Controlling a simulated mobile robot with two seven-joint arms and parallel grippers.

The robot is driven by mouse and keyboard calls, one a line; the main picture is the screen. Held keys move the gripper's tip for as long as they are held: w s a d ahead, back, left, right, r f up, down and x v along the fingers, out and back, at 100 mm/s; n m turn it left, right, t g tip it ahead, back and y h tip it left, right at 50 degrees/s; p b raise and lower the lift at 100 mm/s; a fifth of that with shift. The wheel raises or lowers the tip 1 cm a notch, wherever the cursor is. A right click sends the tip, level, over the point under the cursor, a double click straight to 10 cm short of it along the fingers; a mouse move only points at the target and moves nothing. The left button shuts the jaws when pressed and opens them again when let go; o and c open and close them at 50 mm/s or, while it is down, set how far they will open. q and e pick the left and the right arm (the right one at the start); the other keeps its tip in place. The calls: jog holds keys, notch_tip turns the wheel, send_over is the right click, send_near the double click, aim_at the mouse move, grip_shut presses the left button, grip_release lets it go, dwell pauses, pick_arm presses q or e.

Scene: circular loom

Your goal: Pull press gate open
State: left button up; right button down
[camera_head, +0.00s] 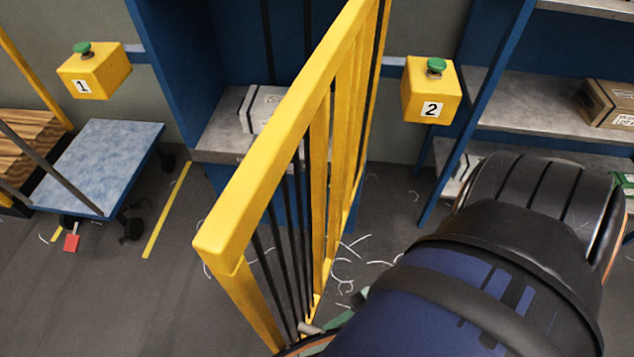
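The yellow gate (262,150) stands in the middle of the view, with a thick top rail, yellow slats and dark bars. It sticks out from the blue press frame towards me, at a steep angle to the press front, and the opening to its left is uncovered. My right arm fills the lower right and reaches towards the foot of the gate. I cannot make out its gripper; the bottom edge and the arm itself hide that area. A small grey piece shows low by the gate, and I cannot tell what it is. My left gripper is not in view.
A yellow box marked 1 (94,72) and one marked 2 (431,90) carry green buttons. A blue cart (100,160) stands at the left. A grey shelf (520,108) holds a cardboard box (608,103) at the right.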

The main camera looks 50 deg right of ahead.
jog(key=shift+s+d, duration=0.15)
jog(key=shift+s, duration=0.1)
jog(key=c, duration=1)
grip_release()
jog(key=shift+c, duration=0.2)
jog(key=shift+d, duration=0.1)
jog(key=b+v, duration=0.2)
jog(key=v, duration=1)
jog(key=shift+d, duration=0.2)
jog(key=shift+s, duration=0.1)
